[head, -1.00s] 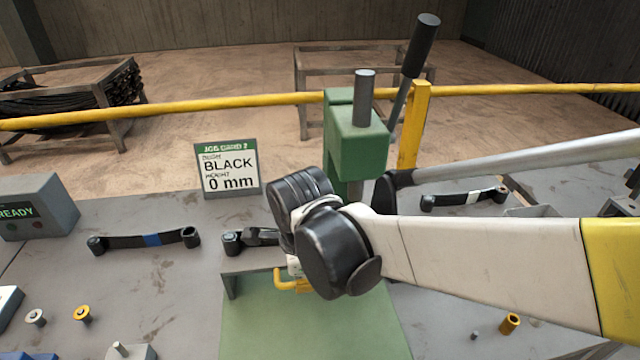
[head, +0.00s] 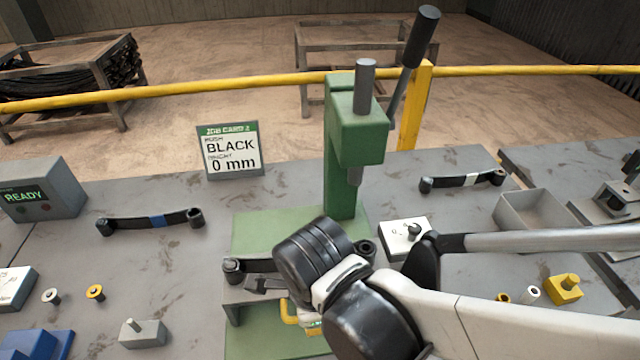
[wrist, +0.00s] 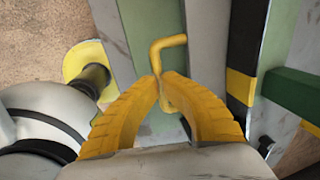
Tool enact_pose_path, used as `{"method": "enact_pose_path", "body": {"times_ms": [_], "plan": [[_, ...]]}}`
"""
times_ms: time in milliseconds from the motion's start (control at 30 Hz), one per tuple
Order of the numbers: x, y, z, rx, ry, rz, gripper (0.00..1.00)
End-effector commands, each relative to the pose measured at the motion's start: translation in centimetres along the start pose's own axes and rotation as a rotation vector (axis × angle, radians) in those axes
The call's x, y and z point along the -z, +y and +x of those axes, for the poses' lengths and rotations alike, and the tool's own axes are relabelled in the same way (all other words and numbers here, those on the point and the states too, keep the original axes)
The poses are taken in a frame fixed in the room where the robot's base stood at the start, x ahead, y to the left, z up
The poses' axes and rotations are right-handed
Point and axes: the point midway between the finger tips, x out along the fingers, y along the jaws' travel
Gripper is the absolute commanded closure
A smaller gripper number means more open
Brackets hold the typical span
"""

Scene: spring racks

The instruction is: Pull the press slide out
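The green press (head: 352,125) stands at the table's back, its ram above the green bed (head: 285,228). The grey slide (head: 262,292) sits forward of the press and carries a black arm with round ends (head: 232,270). The slide's yellow bent handle (head: 288,312) is at its front and also shows in the wrist view (wrist: 166,44). In the wrist view my gripper (wrist: 163,84) has its yellow fingertips closed around the handle's stem. In the head view my wrist hides most of the fingers and part of the slide.
A job card (head: 232,152) reads BLACK, 0 mm. A white block (head: 403,236), grey tray (head: 540,212) and yellow block (head: 565,289) stand right. Small bushes and a grey pin block (head: 142,333) lie left.

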Motion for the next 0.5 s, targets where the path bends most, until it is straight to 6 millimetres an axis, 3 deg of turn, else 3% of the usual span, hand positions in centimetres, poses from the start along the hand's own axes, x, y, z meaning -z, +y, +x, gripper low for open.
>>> {"method": "enact_pose_path", "body": {"times_ms": [200,500], "plan": [[0.0,3.8,-0.8,-0.002,0.001,-0.003,1.0],[0.0,5.8,-1.0,-0.003,0.001,0.001,1.0]]}}
